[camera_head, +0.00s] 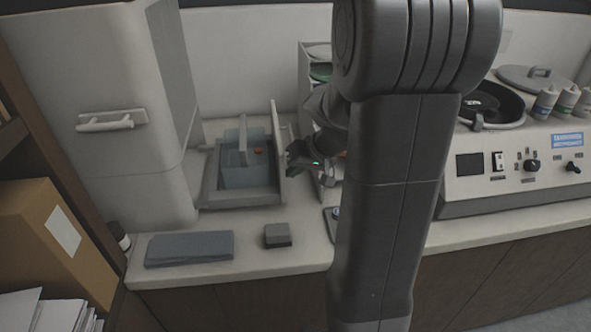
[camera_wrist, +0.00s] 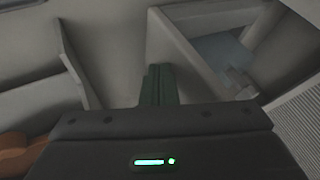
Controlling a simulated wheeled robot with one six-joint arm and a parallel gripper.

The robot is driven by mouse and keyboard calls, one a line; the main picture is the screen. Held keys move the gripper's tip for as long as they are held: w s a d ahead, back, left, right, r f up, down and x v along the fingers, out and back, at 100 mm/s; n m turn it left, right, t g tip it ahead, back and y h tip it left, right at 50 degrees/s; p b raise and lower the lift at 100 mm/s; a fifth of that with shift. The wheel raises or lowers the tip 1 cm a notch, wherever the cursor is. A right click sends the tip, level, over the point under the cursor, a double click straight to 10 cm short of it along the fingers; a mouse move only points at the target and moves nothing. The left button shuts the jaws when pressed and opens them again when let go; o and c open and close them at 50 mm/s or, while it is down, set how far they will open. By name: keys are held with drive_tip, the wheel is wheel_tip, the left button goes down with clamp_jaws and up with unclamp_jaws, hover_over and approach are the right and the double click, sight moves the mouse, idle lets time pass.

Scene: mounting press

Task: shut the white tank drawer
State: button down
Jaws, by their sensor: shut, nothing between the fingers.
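The white tank drawer (camera_head: 277,145) stands open, pulled out to the right of the tall white machine (camera_head: 95,60). A translucent blue tank (camera_head: 245,172) sits inside it, with a small orange spot visible in it. My gripper (camera_head: 291,157) is shut and empty, just right of the drawer's upright front panel. In the wrist view, the shut fingers (camera_wrist: 160,78) point at the drawer front (camera_wrist: 185,50), close to it; I cannot tell whether they touch. The blue tank (camera_wrist: 222,50) shows behind the panel. My arm hides part of the counter.
A blue-grey flat pad (camera_head: 190,249) and a small dark grey block (camera_head: 277,236) lie on the counter in front. A control console (camera_head: 520,170) with bottles stands right. A shelf rack (camera_head: 309,60) is behind my arm. A cardboard box (camera_head: 50,240) is at left.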

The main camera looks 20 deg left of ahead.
drive_tip(key=p, duration=0.2)
hover_over(223, 193)
drive_tip(key=shift+s+a, duration=0.1)
idle(0.3)
idle(0.4)
